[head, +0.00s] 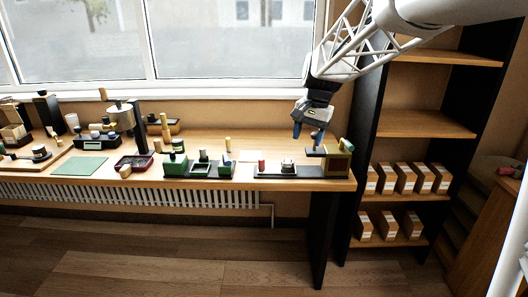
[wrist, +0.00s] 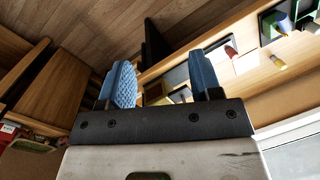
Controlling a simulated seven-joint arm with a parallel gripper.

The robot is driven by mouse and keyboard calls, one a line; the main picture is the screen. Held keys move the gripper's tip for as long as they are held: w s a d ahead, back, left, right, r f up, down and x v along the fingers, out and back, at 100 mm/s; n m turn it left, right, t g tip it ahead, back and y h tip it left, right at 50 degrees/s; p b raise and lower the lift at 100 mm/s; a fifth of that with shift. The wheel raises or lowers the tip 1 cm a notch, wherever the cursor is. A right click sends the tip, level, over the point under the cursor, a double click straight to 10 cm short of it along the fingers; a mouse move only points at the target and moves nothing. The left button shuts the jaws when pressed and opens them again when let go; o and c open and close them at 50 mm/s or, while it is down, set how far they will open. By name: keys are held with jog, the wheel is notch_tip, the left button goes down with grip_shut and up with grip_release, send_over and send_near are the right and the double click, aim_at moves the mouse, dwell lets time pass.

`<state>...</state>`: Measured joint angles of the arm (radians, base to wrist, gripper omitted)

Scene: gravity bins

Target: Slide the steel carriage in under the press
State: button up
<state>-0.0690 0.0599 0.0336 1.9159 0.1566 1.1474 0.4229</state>
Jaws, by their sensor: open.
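The steel carriage (head: 289,165) appears as a small pale metal block on a dark base (head: 272,173) near the right end of the bench. The press (head: 338,161), a boxy dark green and wood-coloured unit, stands at the base's right end. The carriage is to the left of the press, with a gap between them. My gripper (head: 308,134) is open above the bench, up and right of the carriage and apart from it. In the wrist view its blue fingers (wrist: 161,80) are spread with nothing held. The carriage is not clearly seen there.
A red peg (head: 262,165) stands left of the carriage. A dark tray with green blocks (head: 198,168) lies further left, and a yellow cylinder (head: 228,144) stands behind. Shelves with cardboard boxes (head: 404,178) are right of the bench. The window (head: 230,38) is behind.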

jog(key=w+a+f+m+g, duration=0.1)
jog(key=w+a+f, duration=0.25)
jog(key=w, duration=0.55)
jog(key=w+a+f+m+g, duration=0.1)
jog(key=w+a+f, duration=0.25)
jog(key=w, duration=0.55)
jog(key=m+g+y, duration=0.1)
jog(key=m+y, duration=0.1)
send_over(262, 159)
jog(key=w+d, duration=0.1)
jog(key=d, duration=0.1)
notch_tip(262, 159, down, 14)
jog(key=shift+w+a+f, duration=0.1)
jog(key=shift+w+a, duration=0.2)
jog(key=shift+w, duration=0.05)
jog(key=shift+x, duration=3.85)
jog(key=shift+d+f, duration=0.1)
grip_shut()
